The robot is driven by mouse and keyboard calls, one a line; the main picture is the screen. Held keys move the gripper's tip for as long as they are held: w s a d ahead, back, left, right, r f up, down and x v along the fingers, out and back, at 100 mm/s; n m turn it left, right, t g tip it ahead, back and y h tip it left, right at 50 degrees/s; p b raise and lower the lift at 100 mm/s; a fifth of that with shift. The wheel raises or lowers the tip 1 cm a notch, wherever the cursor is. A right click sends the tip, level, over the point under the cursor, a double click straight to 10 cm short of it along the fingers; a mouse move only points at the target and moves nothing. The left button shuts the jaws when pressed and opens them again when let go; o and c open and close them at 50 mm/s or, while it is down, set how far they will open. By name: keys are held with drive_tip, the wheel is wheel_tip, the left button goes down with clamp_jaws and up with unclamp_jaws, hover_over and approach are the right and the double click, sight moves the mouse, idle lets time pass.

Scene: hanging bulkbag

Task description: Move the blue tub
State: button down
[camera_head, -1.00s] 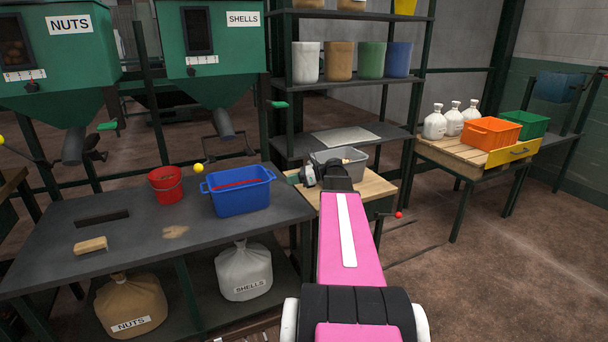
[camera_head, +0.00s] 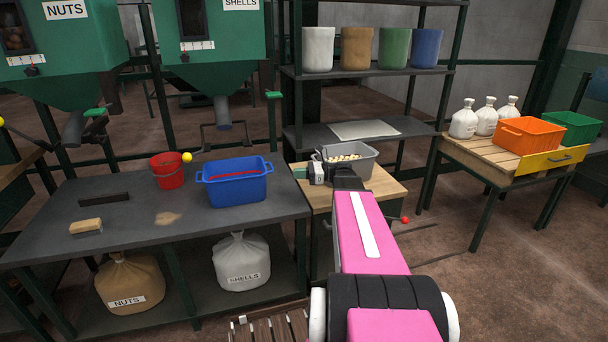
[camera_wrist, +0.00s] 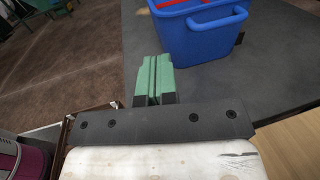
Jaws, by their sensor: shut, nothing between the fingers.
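The blue tub (camera_head: 236,190) stands upright on the dark workbench, near its right end, with a handle at each side and something red inside. In the wrist view the tub (camera_wrist: 197,42) is at the top, with one handle facing me. My gripper (camera_head: 300,173) is just right of the tub, over the wooden-topped table. Its green fingers (camera_wrist: 154,72) are pressed together with nothing between them. They point toward the bench and look close to the tub; I cannot tell the exact gap.
A red bucket (camera_head: 167,171) stands left of the tub. A brush-like block (camera_head: 86,227) lies on the workbench (camera_head: 120,205). A grey bin (camera_head: 348,165) with pale pieces sits behind my gripper. Orange (camera_head: 530,135) and green (camera_head: 573,127) crates stand on the right table. The bench front is mostly clear.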

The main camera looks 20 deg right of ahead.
drive_tip(key=x, duration=0.9)
drive_tip(key=shift+a, duration=0.25)
drive_tip(key=shift+x, duration=1.05)
